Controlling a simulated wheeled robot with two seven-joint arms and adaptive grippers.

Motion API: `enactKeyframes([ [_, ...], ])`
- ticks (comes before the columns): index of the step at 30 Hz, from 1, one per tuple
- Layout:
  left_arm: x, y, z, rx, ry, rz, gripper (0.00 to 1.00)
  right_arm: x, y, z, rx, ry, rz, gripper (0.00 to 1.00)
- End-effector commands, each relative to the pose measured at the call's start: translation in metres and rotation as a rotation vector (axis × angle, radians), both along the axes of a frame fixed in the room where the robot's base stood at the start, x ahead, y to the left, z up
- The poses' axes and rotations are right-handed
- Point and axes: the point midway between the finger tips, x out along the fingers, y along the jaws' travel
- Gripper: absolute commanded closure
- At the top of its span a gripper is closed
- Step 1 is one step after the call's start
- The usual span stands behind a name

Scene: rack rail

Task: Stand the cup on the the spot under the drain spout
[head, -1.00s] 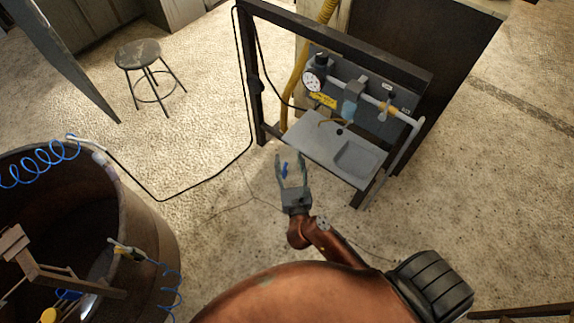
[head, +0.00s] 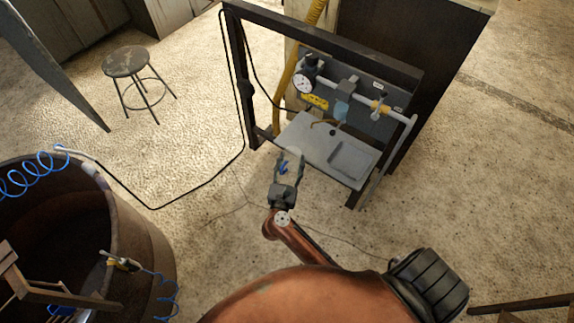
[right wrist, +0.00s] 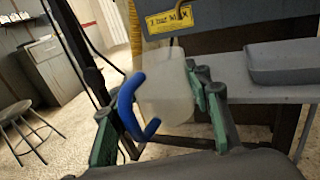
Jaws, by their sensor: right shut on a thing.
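The cup is a translucent whitish vessel with a blue handle, seen in the right wrist view (right wrist: 168,88). It is between the green-padded fingers of my right gripper (head: 289,160), which is shut on it. In the head view the cup (head: 292,156) is small and partly covered by the fingers, in front of the shelf's near left edge. The grey shelf (head: 308,143) carries a small dark round mark (head: 332,132) below a thin brownish tube (head: 321,123), seemingly the drain spout. The cup is apart from that mark. My left gripper is out of view.
A dark frame (head: 235,60) surrounds the panel with a gauge (head: 303,83), a yellow label and a pale pipe. A raised grey tray (head: 352,158) takes the shelf's right side. A barrel (head: 145,235) stands at left, a stool (head: 127,62) behind.

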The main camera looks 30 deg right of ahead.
Motion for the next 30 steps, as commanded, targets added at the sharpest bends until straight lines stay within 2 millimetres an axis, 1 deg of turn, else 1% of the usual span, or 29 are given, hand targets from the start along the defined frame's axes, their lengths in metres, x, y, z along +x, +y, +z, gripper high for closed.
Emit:
enactKeyframes([
  [1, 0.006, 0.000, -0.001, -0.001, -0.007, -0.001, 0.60, 0.002, -0.005, 0.000, -0.002, -0.001, 0.000, 0.80],
  [6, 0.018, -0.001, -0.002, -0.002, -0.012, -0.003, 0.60, 0.009, -0.020, -0.003, -0.002, -0.001, 0.001, 0.80],
  [13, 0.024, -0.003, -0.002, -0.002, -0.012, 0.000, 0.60, 0.017, -0.040, -0.007, -0.003, 0.000, 0.000, 0.80],
  [19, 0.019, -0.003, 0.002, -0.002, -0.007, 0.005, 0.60, 0.024, -0.057, -0.007, -0.001, -0.001, 0.000, 0.80],
  [24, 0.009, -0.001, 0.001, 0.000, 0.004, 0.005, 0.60, 0.030, -0.072, -0.008, -0.001, -0.001, 0.000, 0.80],
  [30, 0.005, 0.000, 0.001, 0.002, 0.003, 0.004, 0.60, 0.037, -0.090, -0.009, -0.001, -0.001, 0.000, 0.80],
])
